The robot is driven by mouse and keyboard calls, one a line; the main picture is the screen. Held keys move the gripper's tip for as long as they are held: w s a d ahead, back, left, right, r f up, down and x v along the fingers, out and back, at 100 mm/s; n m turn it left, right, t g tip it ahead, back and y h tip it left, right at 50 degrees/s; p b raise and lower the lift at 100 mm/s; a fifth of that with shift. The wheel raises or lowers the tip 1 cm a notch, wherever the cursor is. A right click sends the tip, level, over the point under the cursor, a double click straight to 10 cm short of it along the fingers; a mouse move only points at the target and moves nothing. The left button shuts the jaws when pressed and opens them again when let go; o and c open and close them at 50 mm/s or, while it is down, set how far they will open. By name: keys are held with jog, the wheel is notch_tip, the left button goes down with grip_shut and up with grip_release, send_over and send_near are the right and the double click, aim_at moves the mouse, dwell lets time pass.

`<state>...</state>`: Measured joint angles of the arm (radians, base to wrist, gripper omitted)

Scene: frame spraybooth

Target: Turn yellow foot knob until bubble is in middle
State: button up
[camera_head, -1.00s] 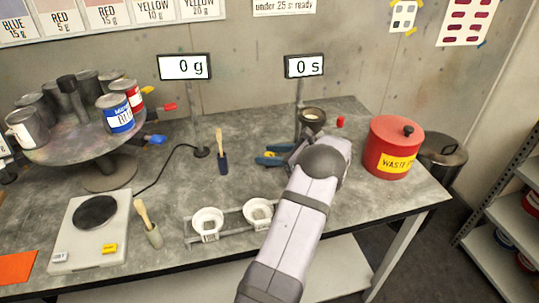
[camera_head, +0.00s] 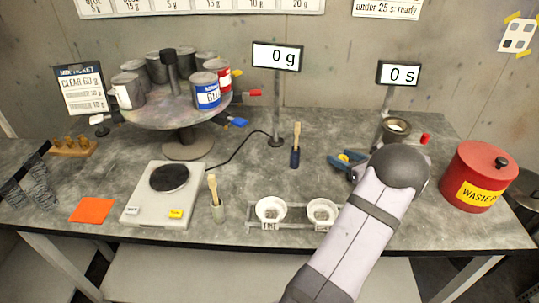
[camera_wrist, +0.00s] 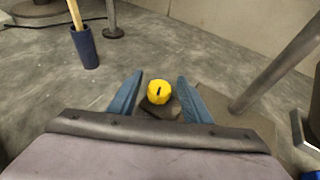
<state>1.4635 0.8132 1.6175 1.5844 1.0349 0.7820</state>
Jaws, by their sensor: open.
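The yellow foot knob (camera_wrist: 159,92) shows in the wrist view, with a dark base below it, between the two blue fingers of my gripper (camera_wrist: 160,76). A gap shows on both sides of the knob, so the fingers are open and not closed on it. In the head view my gripper (camera_head: 341,160) is low over the bench near the timer post, with a small bit of yellow between its fingers. The bubble is not visible in either view.
A dark cup (camera_head: 396,131) stands behind my gripper, and a red waste can (camera_head: 477,178) is to the right. A scale (camera_head: 160,206) is at the left, two white cups in a rack (camera_head: 295,224) are in front. A brush in a blue holder (camera_head: 295,158) stands left of my gripper.

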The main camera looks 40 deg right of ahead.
jog(key=shift+a+f+m+g+h, duration=0.1)
jog(key=shift+m+g+h, duration=0.2)
jog(key=shift+m+h, duration=0.3)
jog(key=b+v, duration=0.2)
jog(key=v, duration=0.5)
jog(key=shift+s, duration=0.35)
jog(key=w+a+r+n+t+y, duration=0.1)
jog(key=w+a+r+n+y, duration=0.2)
jog(key=a, duration=0.9)
jog(key=w+a+r+n+t+y+b, duration=0.1)
jog(key=w+a+r+n+y, duration=0.3)
jog(key=w+a+r, duration=0.3)
jog(key=shift+w+a+r+y, duration=0.3)
jog(key=shift+w+a+y, duration=0.75)
jog(key=shift+a, duration=1.6)
jog(key=shift+w+h, duration=0.2)
jog(key=shift+h, duration=0.05)
